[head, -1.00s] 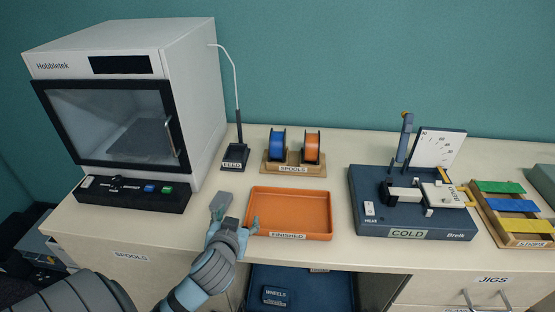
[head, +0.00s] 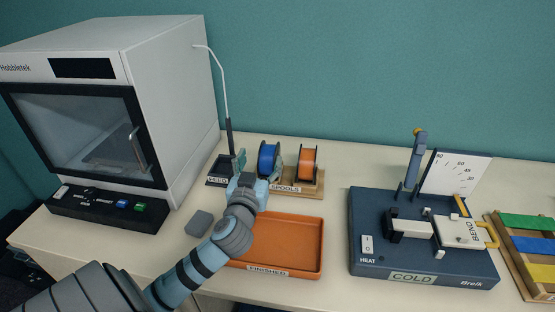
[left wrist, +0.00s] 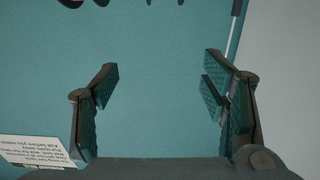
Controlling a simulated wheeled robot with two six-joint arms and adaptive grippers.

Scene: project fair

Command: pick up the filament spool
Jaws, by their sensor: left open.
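Two filament spools stand upright on a wooden stand (head: 316,192) labelled SPOOLS in the head view: a blue spool (head: 268,159) on the left and an orange spool (head: 308,162) on the right. My left gripper (head: 255,170) is in front of the stand's left part, just below the blue spool in the picture. It hides the stand's left end. Contact with the blue spool cannot be made out. In the left wrist view my left gripper (left wrist: 160,88) is open, with nothing between its fingers. My right gripper is not in view.
A black feed post (head: 231,140) with a white tube stands left of the gripper, close by. A printer (head: 180,110) is further left. An orange tray (head: 290,240) lies under my forearm. A bending machine (head: 415,255) stands right, with clear table before it.

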